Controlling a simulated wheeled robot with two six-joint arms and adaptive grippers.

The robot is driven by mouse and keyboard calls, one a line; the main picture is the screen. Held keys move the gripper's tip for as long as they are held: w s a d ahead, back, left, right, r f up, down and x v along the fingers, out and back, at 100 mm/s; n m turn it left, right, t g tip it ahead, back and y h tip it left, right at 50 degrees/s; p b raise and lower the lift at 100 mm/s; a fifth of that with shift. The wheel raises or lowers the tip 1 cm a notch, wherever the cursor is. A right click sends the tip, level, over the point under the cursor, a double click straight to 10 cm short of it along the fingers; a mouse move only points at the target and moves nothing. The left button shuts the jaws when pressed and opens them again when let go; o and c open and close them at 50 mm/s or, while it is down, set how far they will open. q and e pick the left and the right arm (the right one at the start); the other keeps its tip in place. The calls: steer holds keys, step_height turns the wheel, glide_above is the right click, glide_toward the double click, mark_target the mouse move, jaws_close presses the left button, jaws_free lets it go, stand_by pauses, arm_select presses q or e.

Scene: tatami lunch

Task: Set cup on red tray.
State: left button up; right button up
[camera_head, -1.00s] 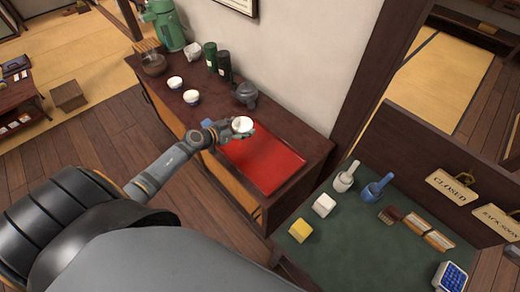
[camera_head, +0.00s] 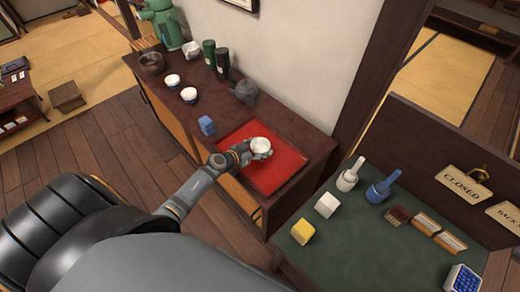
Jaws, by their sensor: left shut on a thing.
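The white cup (camera_head: 261,144) is over the red tray (camera_head: 285,168) on the dark wooden cabinet. My left gripper (camera_head: 256,151) comes in from the left and is shut on the cup. I cannot tell whether the cup touches the tray or is just above it. The gripper hides a part of the tray's left side. My right gripper is not in view.
A green table (camera_head: 365,235) with blocks and brushes is at the right. The tray's right part is clear.

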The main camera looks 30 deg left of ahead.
arm_select(q)
steer(key=shift+f, duration=0.1)
steer(key=o, duration=1.3)
steer(key=shift+s+r, duration=0.15)
steer(key=shift+r, duration=0.15)
steer(key=v, duration=0.3)
steer(key=p+v, duration=0.1)
steer(key=v, duration=0.6)
steer(key=shift+s+a+f, duration=0.15)
steer(key=shift+s+a, duration=0.05)
steer(key=shift+s, duration=0.15)
steer(key=shift+s+a+r, duration=0.1)
steer(key=shift+s+r, duration=0.2)
steer(key=shift+s, duration=0.15)
